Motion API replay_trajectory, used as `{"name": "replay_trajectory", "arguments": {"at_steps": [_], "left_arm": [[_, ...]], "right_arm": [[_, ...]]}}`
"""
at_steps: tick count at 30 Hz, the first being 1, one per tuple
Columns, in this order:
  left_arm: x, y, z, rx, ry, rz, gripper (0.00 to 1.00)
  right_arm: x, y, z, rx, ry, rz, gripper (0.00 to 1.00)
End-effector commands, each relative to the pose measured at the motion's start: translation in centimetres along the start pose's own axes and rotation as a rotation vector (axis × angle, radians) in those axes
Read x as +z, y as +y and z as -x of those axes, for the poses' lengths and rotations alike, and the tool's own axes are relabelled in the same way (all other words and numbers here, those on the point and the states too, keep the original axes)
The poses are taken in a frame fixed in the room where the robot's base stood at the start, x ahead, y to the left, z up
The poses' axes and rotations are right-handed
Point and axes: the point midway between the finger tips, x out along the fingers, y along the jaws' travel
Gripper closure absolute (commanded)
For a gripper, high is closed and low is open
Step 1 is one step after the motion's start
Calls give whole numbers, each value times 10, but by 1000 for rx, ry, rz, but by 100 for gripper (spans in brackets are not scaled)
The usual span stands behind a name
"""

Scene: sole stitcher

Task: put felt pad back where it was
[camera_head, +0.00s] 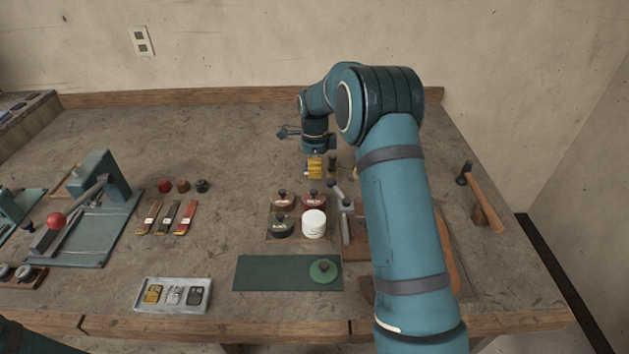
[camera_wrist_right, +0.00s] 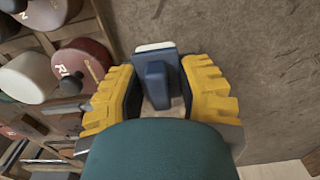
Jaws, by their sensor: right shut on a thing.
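My right gripper (camera_head: 315,168) is over the back middle of the table, behind the jars. In the wrist view its yellow fingers (camera_wrist_right: 158,98) are shut on a dark blue block with an upright grip and a pale edge, which looks like the felt pad (camera_wrist_right: 155,75). The pad's underside is hidden, and I cannot tell whether it touches the table. My left gripper is out of view.
Knobbed jars and a white one (camera_head: 314,224) stand in front of the gripper. A green mat (camera_head: 262,274) bears a round green knobbed piece (camera_head: 323,270). A hammer (camera_head: 482,198) is at right, a lever press (camera_head: 102,178) at left.

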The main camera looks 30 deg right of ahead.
Motion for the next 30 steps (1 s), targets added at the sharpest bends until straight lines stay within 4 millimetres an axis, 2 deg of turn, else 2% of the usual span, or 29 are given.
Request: {"name": "replay_trajectory", "arguments": {"at_steps": [9, 21, 22, 24, 30], "left_arm": [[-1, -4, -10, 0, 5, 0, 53], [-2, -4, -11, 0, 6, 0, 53], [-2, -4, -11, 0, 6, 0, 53], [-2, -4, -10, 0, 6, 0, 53], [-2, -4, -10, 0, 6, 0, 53]], "right_arm": [[0, 0, -44, 2, 0, 0, 98], [0, 0, -48, 1, 0, 0, 98], [0, 0, -49, 1, 0, 0, 58], [0, 0, -48, 0, 0, 0, 37], [0, 0, -48, 1, 0, 0, 37]]}}
